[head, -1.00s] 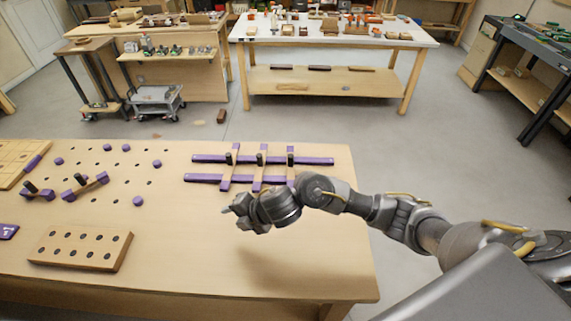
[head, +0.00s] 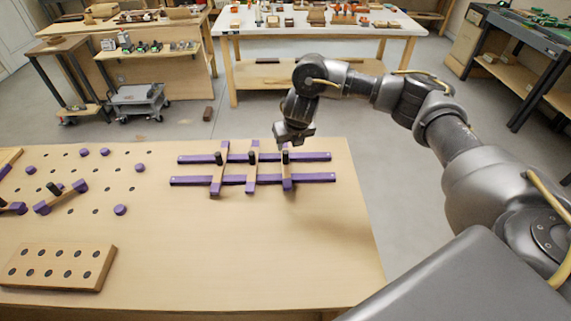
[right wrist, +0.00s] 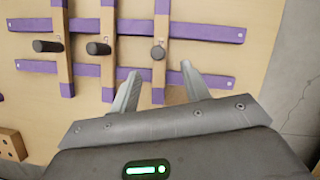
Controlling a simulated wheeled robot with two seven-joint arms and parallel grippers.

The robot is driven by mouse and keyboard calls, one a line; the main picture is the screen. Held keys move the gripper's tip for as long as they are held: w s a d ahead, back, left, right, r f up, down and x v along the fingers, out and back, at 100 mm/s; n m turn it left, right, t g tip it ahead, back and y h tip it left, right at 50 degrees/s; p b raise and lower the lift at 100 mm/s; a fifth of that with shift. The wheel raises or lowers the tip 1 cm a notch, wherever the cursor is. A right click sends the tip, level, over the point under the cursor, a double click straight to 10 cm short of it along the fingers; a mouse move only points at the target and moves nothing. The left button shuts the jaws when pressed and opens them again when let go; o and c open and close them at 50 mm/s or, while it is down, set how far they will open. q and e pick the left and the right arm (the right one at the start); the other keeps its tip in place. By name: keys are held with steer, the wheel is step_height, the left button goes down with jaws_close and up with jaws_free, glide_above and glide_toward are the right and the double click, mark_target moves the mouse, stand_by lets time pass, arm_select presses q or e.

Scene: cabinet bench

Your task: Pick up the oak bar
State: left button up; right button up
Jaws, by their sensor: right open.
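Three tan wooden bars with purple ends and black knobs lie across two purple rails on the bench: a left bar (head: 219,170), a middle bar (head: 252,172) and a right bar (head: 287,172). I cannot tell which one is the oak bar. My right gripper (head: 287,142) is open and empty above the far end of the right bar. In the right wrist view, the right bar (right wrist: 161,30) and its knob run between the spread fingertips of the gripper (right wrist: 161,70), apart from them. My left gripper is not in view.
Another tan bar with purple ends (head: 60,198) lies tilted at the left, among purple pegs and holes. A wooden block with several holes (head: 57,267) lies in front of it. The bench's front right (head: 270,250) is clear. A white-topped table (head: 320,28) stands behind.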

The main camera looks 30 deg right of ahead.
mark_target(286, 152)
steer(key=x, duration=0.3)
steer(key=shift+s+b, duration=0.1)
steer(key=shift+b, duration=0.25)
steer(key=shift+f, duration=0.1)
steer(key=b+x, duration=0.2)
steer(key=x, duration=0.3)
steer(key=shift+w+a+f, duration=0.15)
steer(key=shift+w, duration=0.1)
jaws_close()
